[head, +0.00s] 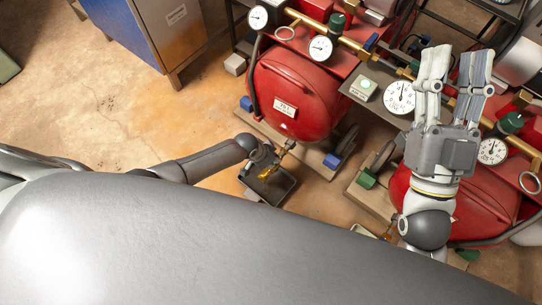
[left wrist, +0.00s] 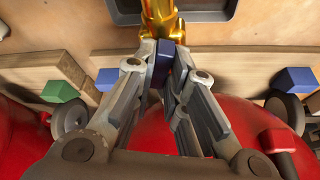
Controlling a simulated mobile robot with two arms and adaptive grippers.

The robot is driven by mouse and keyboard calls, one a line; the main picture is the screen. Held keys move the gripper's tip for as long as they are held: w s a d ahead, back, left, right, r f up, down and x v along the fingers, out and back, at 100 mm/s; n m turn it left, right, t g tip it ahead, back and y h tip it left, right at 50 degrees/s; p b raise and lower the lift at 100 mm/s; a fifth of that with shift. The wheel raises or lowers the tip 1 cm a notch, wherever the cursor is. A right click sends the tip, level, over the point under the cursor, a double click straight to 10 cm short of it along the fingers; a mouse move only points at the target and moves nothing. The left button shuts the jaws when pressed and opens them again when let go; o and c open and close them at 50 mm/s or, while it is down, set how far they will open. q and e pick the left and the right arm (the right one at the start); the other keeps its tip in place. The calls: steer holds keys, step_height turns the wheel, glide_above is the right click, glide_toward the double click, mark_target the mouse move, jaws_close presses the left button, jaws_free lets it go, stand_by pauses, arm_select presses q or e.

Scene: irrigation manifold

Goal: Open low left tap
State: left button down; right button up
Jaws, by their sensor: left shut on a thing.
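The low left tap is a brass tap that shows below the left red tank in the head view (head: 268,172) and at the top of the left wrist view (left wrist: 160,12). Its blue handle (left wrist: 162,62) sits between the fingers of my left gripper (left wrist: 163,60), which is shut on it. In the head view my left gripper (head: 266,158) is small and partly hides the tap; the handle's angle is hard to tell there. My right gripper (head: 455,58) is open and empty, raised in front of the gauges and the right tank.
A black tray (head: 287,192) lies on the floor under the tap. Red tanks (head: 291,88) stand on wooden bases with blue and green blocks. Gauges (head: 321,48) line the brass pipe above. A blue cabinet (head: 128,35) stands at the back left; the floor left of the tanks is clear.

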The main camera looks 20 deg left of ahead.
arm_select(q)
steer(key=shift+s+d+r+n+y+p, duration=0.15)
steer(key=shift+n+y+p, duration=0.15)
steer(key=shift+n+p, duration=0.6)
steer(key=shift+n+t+y+p, duration=0.3)
steer(key=shift+n+p, duration=0.35)
steer(key=shift+n, duration=0.15)
arm_select(e)
steer(key=w+f+g+h, duration=0.1)
steer(key=f+g, duration=0.4)
steer(key=f, duration=0.2)
steer(key=w+d+f+g+h, duration=0.1)
steer(key=w+f+g+h, duration=0.1)
steer(key=f+g, duration=0.3)
steer(key=shift+d+f, duration=0.25)
steer(key=shift+f, duration=1.5)
arm_select(q)
steer(key=shift+f, duration=0.2)
steer(key=c, duration=1.5)
jaws_free()
steer(key=shift+o, duration=0.2)
steer(key=shift+r, duration=0.2)
steer(key=v, duration=1.1)
steer(key=shift+s+r, duration=0.25)
steer(key=shift+r, duration=0.05)
